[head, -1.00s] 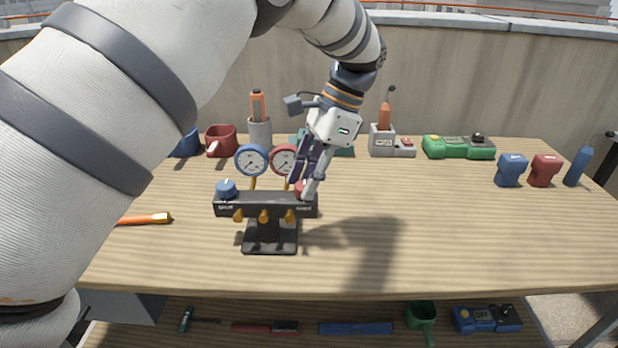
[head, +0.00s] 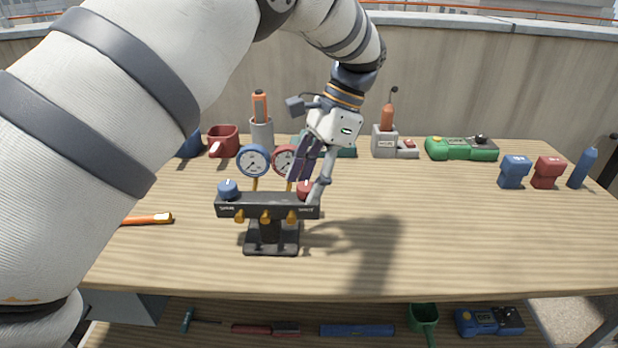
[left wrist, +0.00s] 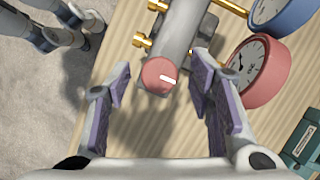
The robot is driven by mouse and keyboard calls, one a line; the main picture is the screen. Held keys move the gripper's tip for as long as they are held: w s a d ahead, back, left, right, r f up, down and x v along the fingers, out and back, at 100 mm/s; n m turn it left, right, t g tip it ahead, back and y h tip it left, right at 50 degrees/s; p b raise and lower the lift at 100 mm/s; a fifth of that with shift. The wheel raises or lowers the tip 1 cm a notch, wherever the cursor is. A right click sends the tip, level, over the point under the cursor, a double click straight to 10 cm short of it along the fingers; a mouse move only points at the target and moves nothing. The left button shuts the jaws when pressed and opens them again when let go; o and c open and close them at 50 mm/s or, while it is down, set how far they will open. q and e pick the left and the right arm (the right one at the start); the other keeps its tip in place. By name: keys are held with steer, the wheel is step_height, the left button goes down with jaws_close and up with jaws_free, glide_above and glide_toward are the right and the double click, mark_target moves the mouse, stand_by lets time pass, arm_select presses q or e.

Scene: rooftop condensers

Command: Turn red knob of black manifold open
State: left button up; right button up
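The black manifold (head: 267,206) stands upright on the wooden bench, with a blue knob (head: 228,189) at its left end and the red knob (head: 304,187) at its right end. My left gripper (head: 307,190) is pointed down at the red knob, its fingers apart. In the left wrist view, the red knob (left wrist: 158,75) sits between the open fingers (left wrist: 161,88), with a visible gap on each side. Its white mark points right in that view. What looks like my right gripper (left wrist: 68,28) shows at the upper left there, fingers apart; it is outside the head view.
A blue gauge (head: 253,161) and a red gauge (head: 284,160) rise behind the manifold, the red one close to my left fingers. An orange-handled tool (head: 148,219) lies to the left.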

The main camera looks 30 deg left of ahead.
arm_select(q)
steer(key=v, duration=0.7)
steer(key=shift+r, duration=0.3)
